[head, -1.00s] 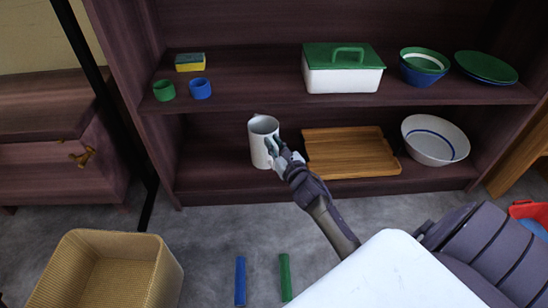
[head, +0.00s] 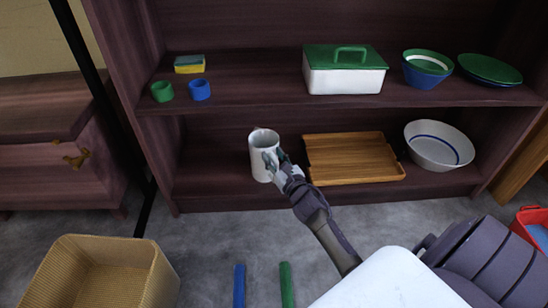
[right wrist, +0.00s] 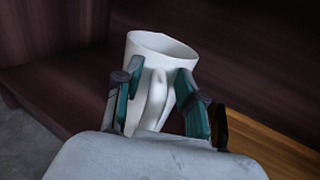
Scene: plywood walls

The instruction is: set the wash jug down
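The wash jug (head: 262,158), white with a handle, is upright at the lower shelf (head: 215,182), left of the wooden tray. Its base appears to be at the shelf board. My right gripper (head: 277,166) is at the jug's handle side. In the right wrist view the jug (right wrist: 158,50) stands beyond the fingers, its handle between them. The fingers of the gripper (right wrist: 160,75) are spread, with a visible gap on each side of the handle. My left gripper is not in view.
The wooden tray (head: 352,158) is close to the right of the jug, with a white bowl (head: 438,147) beyond it. The upper shelf holds cups, a sponge, a green-lidded box (head: 344,72), bowls and plates. A woven basket (head: 105,275) is at the lower left.

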